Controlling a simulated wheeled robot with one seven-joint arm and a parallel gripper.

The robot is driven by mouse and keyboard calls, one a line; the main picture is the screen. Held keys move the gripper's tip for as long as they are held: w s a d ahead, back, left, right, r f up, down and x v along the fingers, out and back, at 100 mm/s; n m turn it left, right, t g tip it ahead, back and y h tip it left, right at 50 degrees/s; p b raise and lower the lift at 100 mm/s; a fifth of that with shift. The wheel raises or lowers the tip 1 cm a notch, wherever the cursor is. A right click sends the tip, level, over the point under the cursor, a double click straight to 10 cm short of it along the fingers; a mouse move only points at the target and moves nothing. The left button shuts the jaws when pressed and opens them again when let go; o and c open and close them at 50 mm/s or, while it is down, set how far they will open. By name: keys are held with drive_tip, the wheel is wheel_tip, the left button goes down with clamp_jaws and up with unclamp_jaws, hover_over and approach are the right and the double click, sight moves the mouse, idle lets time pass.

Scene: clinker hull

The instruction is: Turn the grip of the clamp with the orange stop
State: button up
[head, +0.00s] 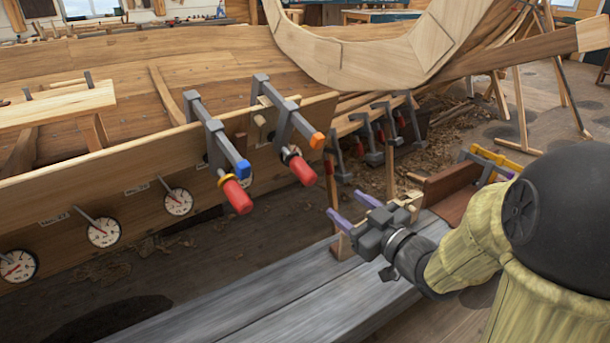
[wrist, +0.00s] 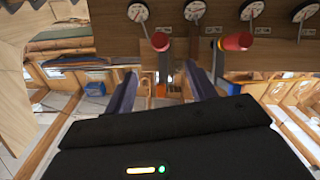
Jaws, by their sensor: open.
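The clamp with the orange stop (head: 317,140) grips the hull plank in the head view. Its red grip (head: 302,170) hangs at its lower end. In the wrist view a red grip (wrist: 160,42), seemingly the same one, lies beyond the gap between my fingers. My gripper (head: 352,208) is open and empty, below and right of that grip and apart from it. Its purple fingers (wrist: 160,77) point towards the plank. A second clamp with a blue stop (head: 243,169) and red grip (head: 236,196) sits to the left; its grip shows right in the wrist view (wrist: 237,42).
Several dial gauges (head: 179,201) line the plank's lower face. More clamps (head: 365,140) hang behind on another board. A grey plank bench (head: 290,290) runs below my gripper. A curved wooden frame (head: 350,62) overhangs behind. The air between gripper and grip looks clear.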

sight(305, 173)
drive_tip(key=b+x, duration=0.2)
drive_tip(key=x, duration=1.4)
drive_tip(key=shift+a, duration=0.1)
drive_tip(key=c, duration=1)
drive_tip(key=shift+r+p, duration=0.1)
drive_tip(key=shift+p, duration=0.3)
